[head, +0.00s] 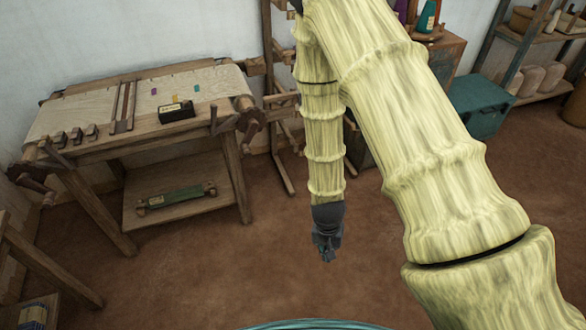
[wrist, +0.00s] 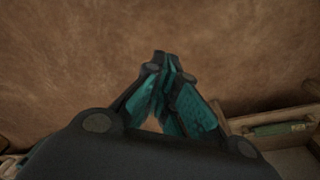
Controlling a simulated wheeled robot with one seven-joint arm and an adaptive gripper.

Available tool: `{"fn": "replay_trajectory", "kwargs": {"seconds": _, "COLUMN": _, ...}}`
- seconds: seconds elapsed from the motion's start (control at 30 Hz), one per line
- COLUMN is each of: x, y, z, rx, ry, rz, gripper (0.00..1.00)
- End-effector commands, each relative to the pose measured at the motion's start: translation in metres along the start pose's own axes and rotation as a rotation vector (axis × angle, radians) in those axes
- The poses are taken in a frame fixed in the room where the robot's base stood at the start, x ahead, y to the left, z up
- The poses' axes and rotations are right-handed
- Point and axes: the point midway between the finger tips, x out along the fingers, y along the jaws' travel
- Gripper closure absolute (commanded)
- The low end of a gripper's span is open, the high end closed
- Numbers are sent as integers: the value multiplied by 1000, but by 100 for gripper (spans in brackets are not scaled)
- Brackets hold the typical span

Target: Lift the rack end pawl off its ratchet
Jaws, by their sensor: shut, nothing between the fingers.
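My gripper (head: 327,250) hangs straight down over the bare floor, to the right of the wooden table frame. In the wrist view its dark and teal fingers (wrist: 165,62) meet at the tips with nothing between them. The table frame (head: 150,85) has rollers with toothed or knobbed ends. A dark ratchet-like wheel (head: 252,122) sits at its right end, with a wooden lever (head: 213,121) beside it. A cranked handle (head: 38,190) is at the left end. The pawl is too small to tell apart at either end. The gripper is well clear of these parts.
A green-topped item (head: 176,197) lies on the table's low shelf and also shows in the wrist view (wrist: 283,129). A black box (head: 176,112) rests on the tabletop. A teal chest (head: 482,103) stands at the back right. The floor (head: 235,265) between is clear.

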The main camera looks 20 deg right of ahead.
Motion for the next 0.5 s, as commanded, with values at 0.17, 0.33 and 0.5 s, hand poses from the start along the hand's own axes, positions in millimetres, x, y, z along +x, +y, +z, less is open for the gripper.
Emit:
{"fn": "replay_trajectory", "kwargs": {"seconds": 0.17, "x": 43, "y": 37, "z": 65, "rx": -203, "ry": -16, "rz": -15, "gripper": 100}}
{"fn": "replay_trajectory", "kwargs": {"seconds": 0.33, "x": 65, "y": 61, "z": 118, "rx": -370, "ry": -19, "rz": -50, "gripper": 100}}
{"fn": "replay_trajectory", "kwargs": {"seconds": 0.5, "x": 73, "y": 76, "z": 153, "rx": -475, "ry": -17, "rz": -81, "gripper": 100}}
